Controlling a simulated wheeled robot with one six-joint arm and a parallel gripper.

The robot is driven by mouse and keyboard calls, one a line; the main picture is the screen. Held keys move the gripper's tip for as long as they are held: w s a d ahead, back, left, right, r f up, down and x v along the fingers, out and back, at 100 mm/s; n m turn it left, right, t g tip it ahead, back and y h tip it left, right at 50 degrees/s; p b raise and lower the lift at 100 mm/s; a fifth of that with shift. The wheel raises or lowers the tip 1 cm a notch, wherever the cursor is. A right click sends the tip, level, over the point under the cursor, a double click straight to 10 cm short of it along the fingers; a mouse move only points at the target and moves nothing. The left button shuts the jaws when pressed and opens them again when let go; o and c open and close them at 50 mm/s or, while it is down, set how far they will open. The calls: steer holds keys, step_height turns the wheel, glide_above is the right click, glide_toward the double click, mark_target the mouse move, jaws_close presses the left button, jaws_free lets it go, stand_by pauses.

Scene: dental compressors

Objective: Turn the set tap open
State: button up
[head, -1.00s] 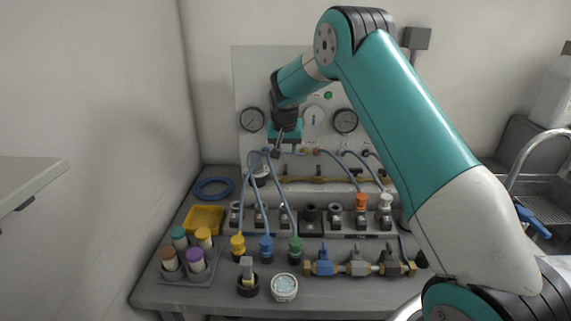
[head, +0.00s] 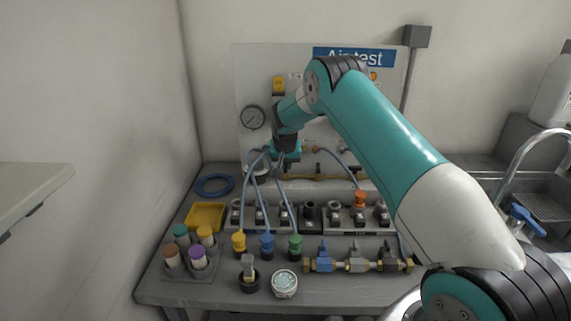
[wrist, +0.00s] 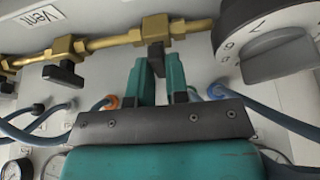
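A brass pipe (wrist: 110,38) on the panel carries several taps with black handles. One tap handle (wrist: 157,52) stands between the tips of my gripper (wrist: 157,68) in the wrist view. The two teal fingers are apart, with a gap on either side of the handle; I cannot tell whether either touches it. Another tap handle (wrist: 62,74) is to the left, near a "Vent" label (wrist: 42,27). In the head view the pipe (head: 325,178) runs low along the panel (head: 245,80), and my gripper (head: 280,158) is at its left part. No label marks the set tap visibly.
A large grey dial (wrist: 275,45) is close right of the fingers in the wrist view. Blue hoses (head: 262,192) loop below my gripper. A bench valve row (head: 357,263), a yellow tray (head: 205,217) and a cup rack (head: 190,265) stand on the bench.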

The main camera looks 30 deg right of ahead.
jaws_close()
steer(key=n+y+b, duration=0.1)
steer(key=n, duration=0.1)
steer(key=shift+d+f+n+t+b, duration=0.1)
steer(key=shift+d+n+t+b, duration=0.05)
steer(key=shift+n+t+b, duration=0.2)
steer(key=n+y+b, duration=0.1)
steer(key=n, duration=0.2)
steer(key=shift+d+n+b, duration=0.1)
steer(key=shift+n+b, duration=0.2)
steer(key=shift+n, duration=0.05)
steer(key=n+y+b, duration=0.1)
steer(key=n, duration=0.2)
steer(key=shift+d+n+y, duration=0.1)
steer(key=shift+n+y, duration=0.2)
steer(key=shift+y, duration=0.1)
steer(key=n, duration=0.2)
steer(key=n+g+y, duration=0.1)
steer(key=n, duration=0.1)
steer(key=shift+d+y, duration=0.15)
steer(key=shift+y, duration=0.15)
steer(key=shift+w+n+g+y+p, duration=0.1)
steer(key=shift+n+g+y+p, duration=0.35)
steer(key=shift+n+p, duration=1.05)
steer(key=shift+n+b, duration=0.4)
steer(key=shift+n, duration=0.2)
